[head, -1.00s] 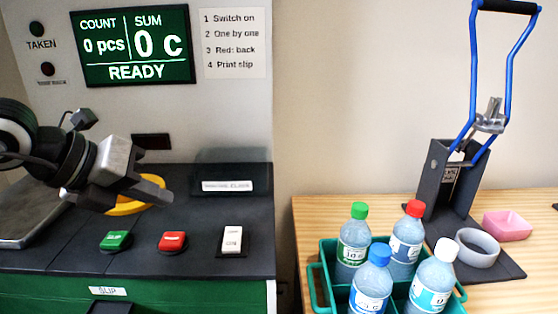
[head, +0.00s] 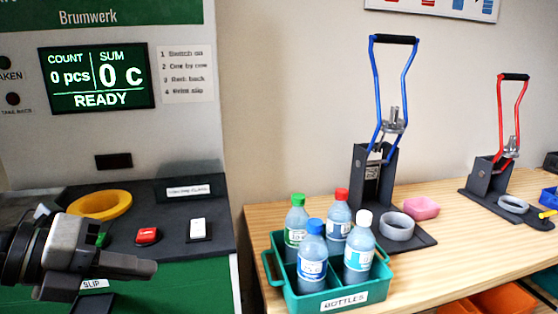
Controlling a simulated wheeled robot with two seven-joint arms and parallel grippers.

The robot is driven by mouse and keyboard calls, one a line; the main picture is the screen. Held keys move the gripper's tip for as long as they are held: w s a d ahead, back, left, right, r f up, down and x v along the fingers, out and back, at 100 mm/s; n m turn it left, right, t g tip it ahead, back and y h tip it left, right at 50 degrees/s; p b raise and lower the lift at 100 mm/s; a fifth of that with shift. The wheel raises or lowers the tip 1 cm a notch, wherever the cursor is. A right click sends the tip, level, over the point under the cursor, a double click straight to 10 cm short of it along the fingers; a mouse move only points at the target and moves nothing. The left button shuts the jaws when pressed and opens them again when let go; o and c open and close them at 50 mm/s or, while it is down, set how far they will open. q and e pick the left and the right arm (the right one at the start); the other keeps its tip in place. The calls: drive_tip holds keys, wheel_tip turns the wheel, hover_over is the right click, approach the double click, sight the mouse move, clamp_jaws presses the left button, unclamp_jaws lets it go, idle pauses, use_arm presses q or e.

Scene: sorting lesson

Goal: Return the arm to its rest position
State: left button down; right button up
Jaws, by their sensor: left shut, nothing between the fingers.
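My left gripper (head: 150,270) comes in at the lower left of the head view. Its fingers are shut with nothing between them, and they point right in front of the counting machine's (head: 190,262) green front. It partly hides the green button (head: 103,240). The red button (head: 147,236) and the white button (head: 197,230) show clear of it on the dark top. My right gripper is not in view.
A teal crate (head: 340,300) of bottles stands on the wooden table (head: 440,240) to the right. Behind it are a blue-handled press (head: 375,180) and a red-handled press (head: 490,175). A yellow ring (head: 100,212) sits on the machine. The screen (head: 97,78) reads READY.

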use_arm(q)
drive_tip(key=d+f+n+t+h, duration=0.2)
drive_tip(key=d+n+t+h, duration=0.35)
drive_tip(key=n, duration=0.25)
drive_tip(key=w+a+f+n+t+y, duration=0.25)
drive_tip(key=f+n+t+y, duration=0.4)
drive_tip(key=f+n, duration=0.55)
drive_tip(key=s+d+f+n+g+y, duration=0.1)
drive_tip(key=s+f+n+g+y, duration=0.2)
drive_tip(key=f, duration=0.6)
drive_tip(key=s+f+n+g+y, duration=0.3)
drive_tip(key=s+f+n+g, duration=0.1)
drive_tip(key=s+f+n, duration=0.4)
wheel_tip(320, 180, down, 2)
drive_tip(key=shift+s+d+f+n, duration=0.2)
drive_tip(key=shift+s+d+n, duration=0.15)
drive_tip(key=shift+s, duration=0.8)
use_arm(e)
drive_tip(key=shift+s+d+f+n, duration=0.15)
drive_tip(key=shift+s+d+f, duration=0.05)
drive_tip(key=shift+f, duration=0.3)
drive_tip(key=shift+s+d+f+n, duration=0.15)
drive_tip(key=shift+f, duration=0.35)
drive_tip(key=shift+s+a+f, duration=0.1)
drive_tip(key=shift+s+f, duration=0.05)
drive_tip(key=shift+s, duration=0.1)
